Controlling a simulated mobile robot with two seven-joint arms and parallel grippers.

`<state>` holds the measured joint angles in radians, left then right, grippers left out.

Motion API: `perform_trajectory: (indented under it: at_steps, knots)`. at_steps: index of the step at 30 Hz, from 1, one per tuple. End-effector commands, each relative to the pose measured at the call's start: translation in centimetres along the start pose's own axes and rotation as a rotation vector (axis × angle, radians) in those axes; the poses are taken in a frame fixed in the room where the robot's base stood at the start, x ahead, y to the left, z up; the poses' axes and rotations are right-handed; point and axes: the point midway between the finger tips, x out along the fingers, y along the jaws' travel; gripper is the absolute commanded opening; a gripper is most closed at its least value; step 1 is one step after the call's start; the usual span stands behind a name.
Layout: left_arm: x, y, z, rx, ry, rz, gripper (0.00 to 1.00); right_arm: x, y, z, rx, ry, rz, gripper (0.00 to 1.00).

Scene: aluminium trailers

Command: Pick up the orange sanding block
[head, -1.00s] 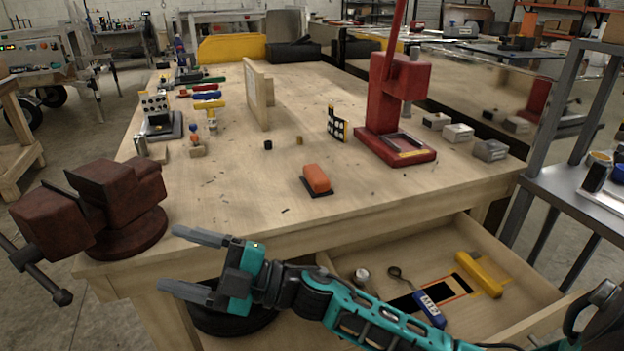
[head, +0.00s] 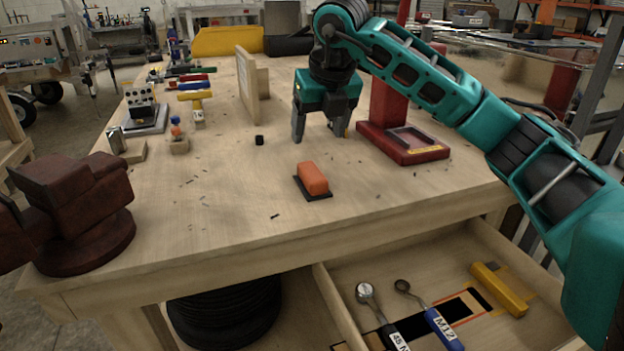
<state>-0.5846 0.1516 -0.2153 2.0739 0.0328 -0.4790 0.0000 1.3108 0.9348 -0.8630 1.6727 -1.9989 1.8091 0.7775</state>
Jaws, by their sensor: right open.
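The orange sanding block (head: 313,178) lies on a black pad on the wooden bench top (head: 230,225), near its front middle. My right gripper (head: 318,138) points down over the bench, behind the block in the picture and apart from it. Its two dark fingers are spread, with nothing seen between them. My right arm reaches in from the right side. My left gripper does not show.
A dark red vise (head: 85,215) stands at the bench's front left corner. A red press (head: 405,145) stands right of the gripper. A wooden upright panel (head: 247,88) is behind left. An open drawer (head: 480,325) with wrenches and a yellow tool (head: 499,288) juts out below.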

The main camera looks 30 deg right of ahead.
Motion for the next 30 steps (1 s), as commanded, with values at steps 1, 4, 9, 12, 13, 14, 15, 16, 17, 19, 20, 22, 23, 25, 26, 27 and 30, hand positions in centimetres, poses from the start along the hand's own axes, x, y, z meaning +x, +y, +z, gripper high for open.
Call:
perform_trajectory:
  at_steps: [1, 4, 9, 12, 13, 14, 15, 16, 17, 19, 20, 22, 23, 25, 26, 27, 30]
  knots:
    - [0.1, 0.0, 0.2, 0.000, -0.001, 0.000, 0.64, 0.7, -0.2, -0.1, 0.004, 0.002, -0.009, 0.72]
    - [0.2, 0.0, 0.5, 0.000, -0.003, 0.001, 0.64, 2.5, -0.2, -0.1, 0.004, 0.003, -0.009, 0.72]
    - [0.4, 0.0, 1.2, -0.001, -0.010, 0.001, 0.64, 5.7, -0.1, -0.1, 0.002, 0.003, -0.006, 0.72]
    - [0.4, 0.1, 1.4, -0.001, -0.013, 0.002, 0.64, 6.7, -0.1, 0.0, 0.001, 0.001, -0.005, 0.72]
    - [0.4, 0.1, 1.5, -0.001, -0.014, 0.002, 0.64, 6.9, -0.1, 0.0, 0.001, 0.000, -0.005, 0.72]
    - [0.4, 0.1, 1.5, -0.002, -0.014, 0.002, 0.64, 7.1, -0.1, 0.0, 0.001, -0.001, -0.005, 0.72]
    - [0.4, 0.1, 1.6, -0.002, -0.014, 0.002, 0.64, 7.3, -0.1, 0.0, 0.001, -0.001, -0.004, 0.72]
    - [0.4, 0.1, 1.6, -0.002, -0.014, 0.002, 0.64, 7.5, -0.1, 0.0, 0.001, -0.001, -0.004, 0.72]
    - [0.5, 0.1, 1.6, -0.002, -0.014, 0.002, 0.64, 7.8, -0.2, -0.1, 0.001, 0.000, -0.005, 0.72]
    - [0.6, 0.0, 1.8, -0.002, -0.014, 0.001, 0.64, 8.7, -0.2, -0.2, 0.002, 0.002, -0.005, 0.72]
    - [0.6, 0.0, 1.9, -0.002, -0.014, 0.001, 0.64, 9.2, -0.2, -0.2, 0.002, 0.002, -0.004, 0.72]
    - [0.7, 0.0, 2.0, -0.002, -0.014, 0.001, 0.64, 10.4, -0.3, -0.3, 0.001, 0.003, -0.004, 0.72]
    - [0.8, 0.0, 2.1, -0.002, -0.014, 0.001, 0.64, 10.8, -0.3, -0.3, 0.001, 0.003, -0.004, 0.72]
    - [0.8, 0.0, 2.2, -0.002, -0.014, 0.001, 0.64, 11.7, -0.3, -0.3, 0.000, 0.002, -0.003, 0.72]
    - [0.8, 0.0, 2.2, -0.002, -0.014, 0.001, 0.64, 11.9, -0.3, -0.2, 0.000, 0.000, -0.003, 0.72]
    - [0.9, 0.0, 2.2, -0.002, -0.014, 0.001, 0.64, 12.2, -0.3, -0.2, 0.001, 0.000, -0.003, 0.72]
    - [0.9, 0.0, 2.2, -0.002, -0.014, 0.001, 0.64, 12.5, -0.3, -0.2, 0.001, 0.000, -0.003, 0.72]
